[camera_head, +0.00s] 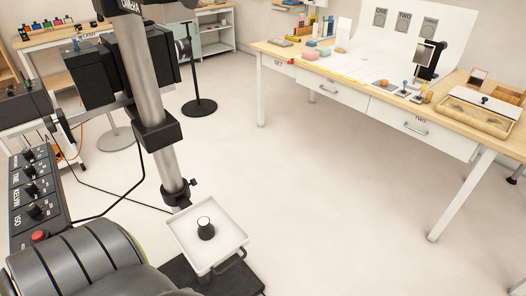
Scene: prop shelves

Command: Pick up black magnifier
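A small black, tapered object with a pale round top (205,228) stands upright on a square white tray (180,236) at the bottom centre. It may be the black magnifier, but it is too small to tell for sure. Neither of my grippers is in view.
A silver column (153,90) with black clamps rises beside the tray. A dark control panel with knobs (35,195) and a large ribbed dark cylinder (75,262) fill the lower left. A wooden-topped table (290,52) with many props stands at right. The floor between is clear.

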